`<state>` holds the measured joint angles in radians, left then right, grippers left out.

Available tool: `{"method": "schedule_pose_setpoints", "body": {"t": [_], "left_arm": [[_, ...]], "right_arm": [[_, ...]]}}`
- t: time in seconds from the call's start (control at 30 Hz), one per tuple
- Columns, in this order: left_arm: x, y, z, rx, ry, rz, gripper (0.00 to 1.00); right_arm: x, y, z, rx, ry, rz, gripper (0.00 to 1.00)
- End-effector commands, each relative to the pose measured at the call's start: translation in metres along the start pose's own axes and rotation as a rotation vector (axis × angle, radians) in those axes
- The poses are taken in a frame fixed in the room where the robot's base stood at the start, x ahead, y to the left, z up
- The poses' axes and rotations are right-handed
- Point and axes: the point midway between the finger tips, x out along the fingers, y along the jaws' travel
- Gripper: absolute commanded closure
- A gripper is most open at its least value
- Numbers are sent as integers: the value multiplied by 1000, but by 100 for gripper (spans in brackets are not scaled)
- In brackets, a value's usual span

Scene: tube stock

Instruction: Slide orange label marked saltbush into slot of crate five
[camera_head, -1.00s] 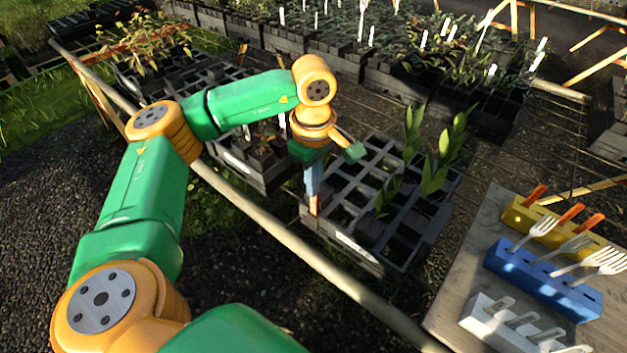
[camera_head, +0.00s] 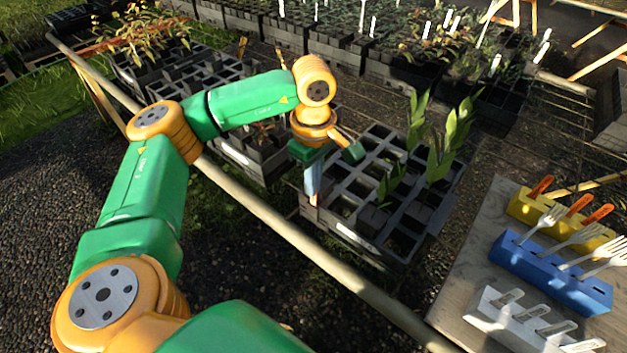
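My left gripper (camera_head: 313,192) points down at the left front corner of a dark grey celled crate (camera_head: 405,240). Its narrow fingers look shut on a small orange piece, likely the orange label (camera_head: 313,201), of which only a bit shows below the fingertips. The label sits close to the crate's front left edge; I cannot tell whether it touches or is in a slot. Any writing on it is unreadable. The crate holds a few leafy plants (camera_head: 440,145) at its back right and has empty cells. No crate number is readable. My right gripper is not in view.
A pale rail (camera_head: 270,222) runs along the front of the crates. At right, a table (camera_head: 470,260) bears a yellow block (camera_head: 525,207) with orange-handled pieces, a blue block (camera_head: 545,275) with white forks and a white block (camera_head: 500,318). Another crate (camera_head: 245,150) stands left; planted crates fill the back.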

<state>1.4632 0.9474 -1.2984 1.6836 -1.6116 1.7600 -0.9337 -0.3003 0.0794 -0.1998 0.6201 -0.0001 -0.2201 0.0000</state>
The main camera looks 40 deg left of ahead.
Motion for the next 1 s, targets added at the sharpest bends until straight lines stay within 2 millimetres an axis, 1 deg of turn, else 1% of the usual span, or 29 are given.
{"method": "schedule_pose_setpoints", "body": {"t": [0.1, 0.13, 0.17, 0.2, 0.23, 0.27, 0.5, 0.57, 0.67, 0.7, 0.83, 0.9, 1.0], "left_arm": [[3, 0, 0, 0, 0, 0, 100], [3, 0, 0, 0, 0, 0, 94], [2, 0, 0, 0, 0, 0, 86], [2, 0, 0, 0, 0, 0, 75], [2, 0, 0, 0, 0, 0, 67], [2, 0, 0, 0, 0, 0, 64], [2, 0, 0, 0, 0, 0, 64], [-1, 0, 0, 0, 0, 1, 64], [-18, 1, 0, 0, 0, 5, 64], [-28, 1, 1, 1, -1, 6, 64], [-55, 1, 0, 0, 0, 4, 64], [-64, 1, 0, 0, 0, 3, 64], [-69, 0, 0, 0, 0, 0, 64]], "right_arm": [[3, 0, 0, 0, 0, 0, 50], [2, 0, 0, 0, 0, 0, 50], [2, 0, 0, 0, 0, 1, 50], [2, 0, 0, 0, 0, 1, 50], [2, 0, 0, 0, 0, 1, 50], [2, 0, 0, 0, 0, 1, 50], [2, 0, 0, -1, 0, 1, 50], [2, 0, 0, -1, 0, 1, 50], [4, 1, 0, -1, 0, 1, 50], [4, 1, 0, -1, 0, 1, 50], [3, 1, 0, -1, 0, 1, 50], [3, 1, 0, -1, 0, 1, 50], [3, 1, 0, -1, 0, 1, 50]]}}
